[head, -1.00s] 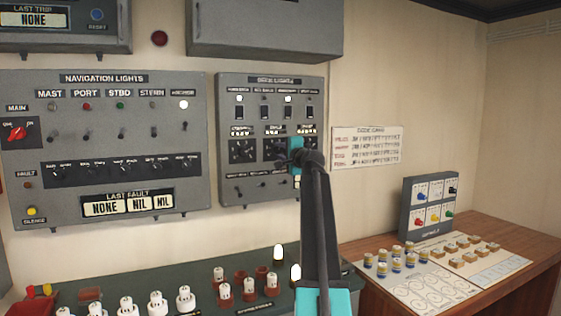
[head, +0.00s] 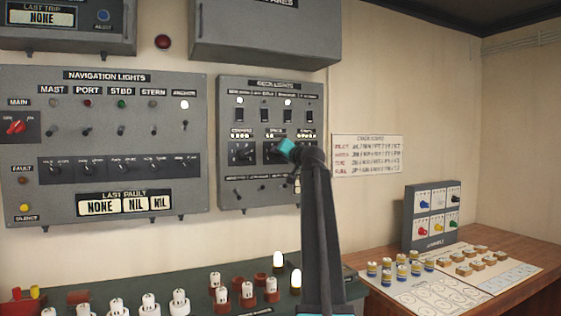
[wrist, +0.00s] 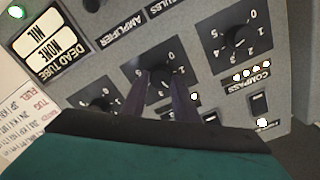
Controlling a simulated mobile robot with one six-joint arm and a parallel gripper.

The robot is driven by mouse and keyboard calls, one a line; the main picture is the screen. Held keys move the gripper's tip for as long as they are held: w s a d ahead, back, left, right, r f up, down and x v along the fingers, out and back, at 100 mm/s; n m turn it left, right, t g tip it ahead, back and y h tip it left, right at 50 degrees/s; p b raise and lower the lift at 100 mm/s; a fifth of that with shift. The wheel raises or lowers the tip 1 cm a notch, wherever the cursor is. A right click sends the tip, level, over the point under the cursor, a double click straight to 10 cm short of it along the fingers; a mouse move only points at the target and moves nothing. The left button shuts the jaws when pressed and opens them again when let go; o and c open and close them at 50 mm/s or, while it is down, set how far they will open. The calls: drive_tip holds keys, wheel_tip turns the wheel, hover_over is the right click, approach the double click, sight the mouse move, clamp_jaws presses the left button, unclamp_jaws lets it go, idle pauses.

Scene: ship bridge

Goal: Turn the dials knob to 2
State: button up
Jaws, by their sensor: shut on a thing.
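The dials knob (wrist: 160,84) is the black middle one of three rotary knobs on the grey panel (wrist: 210,72). In the wrist view, which is turned nearly upside down, my gripper (wrist: 159,78) has its two dark fingers on either side of this knob, shut on it. Numbers ring its black plate, but the fingers cover much of the knob and I cannot tell which number it points to.
The compass knob (wrist: 234,38) is close beside, with a row of lit lamps by its label. Another knob (wrist: 100,104) sits on the other side. Switches line the panel. The navigation lights panel (head: 105,140) is to the left. A desk with small parts (head: 440,275) stands lower right.

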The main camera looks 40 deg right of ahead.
drive_tip(key=shift+f+n+b, duration=0.1)
drive_tip(key=shift+n+b, duration=0.2)
drive_tip(key=shift+n, duration=0.3)
drive_tip(key=o, duration=1.1)
drive_tip(key=shift+c, duration=0.2)
drive_tip(key=shift+s, duration=0.1)
drive_tip(key=v, duration=1.3)
drive_tip(key=shift+s, duration=0.3)
drive_tip(key=shift+a, duration=0.15)
